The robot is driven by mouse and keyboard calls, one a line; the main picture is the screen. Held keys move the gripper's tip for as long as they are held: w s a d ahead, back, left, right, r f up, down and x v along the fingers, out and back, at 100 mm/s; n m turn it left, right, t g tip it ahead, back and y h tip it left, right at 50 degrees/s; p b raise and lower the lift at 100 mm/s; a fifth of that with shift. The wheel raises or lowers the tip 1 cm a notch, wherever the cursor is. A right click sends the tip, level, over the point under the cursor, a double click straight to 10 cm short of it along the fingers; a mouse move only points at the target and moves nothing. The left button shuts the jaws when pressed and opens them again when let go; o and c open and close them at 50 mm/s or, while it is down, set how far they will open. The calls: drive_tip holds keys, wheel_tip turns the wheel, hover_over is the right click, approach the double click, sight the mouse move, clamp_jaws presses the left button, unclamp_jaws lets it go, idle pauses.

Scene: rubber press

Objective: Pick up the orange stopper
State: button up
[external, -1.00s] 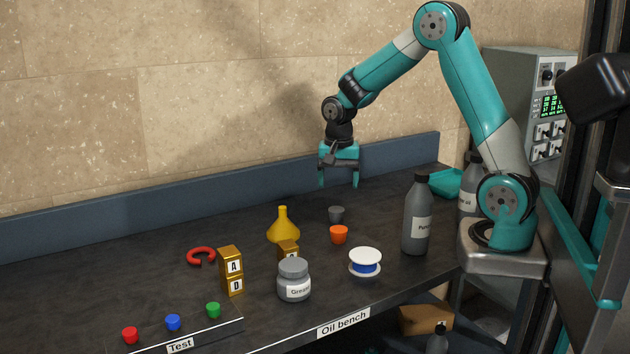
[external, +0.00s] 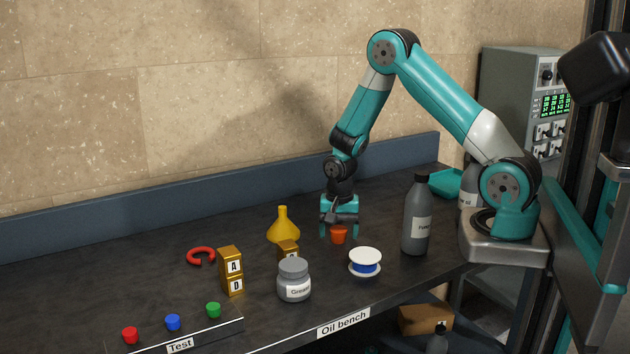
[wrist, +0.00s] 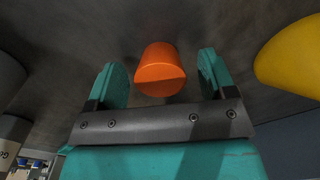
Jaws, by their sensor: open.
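The orange stopper (external: 338,237) stands on the dark bench in the external view. My gripper (external: 339,233) is down at it, with the fingers at its left and right sides. In the wrist view the orange stopper (wrist: 161,70) lies between the two teal fingers of my gripper (wrist: 160,82), with a gap on each side. The jaws are open and hold nothing. The upper part of the stopper is partly covered by my gripper in the external view.
A yellow funnel-shaped flask (external: 283,228) stands close on the left. A white and blue spool (external: 365,262), a grease jar (external: 294,281) and gold lettered blocks (external: 231,270) are nearer the front. A tall grey bottle (external: 417,220) stands to the right.

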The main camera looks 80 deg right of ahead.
drive_tip(key=c, duration=1)
drive_tip(key=shift+o, duration=0.2)
drive_tip(key=shift+r, duration=0.15)
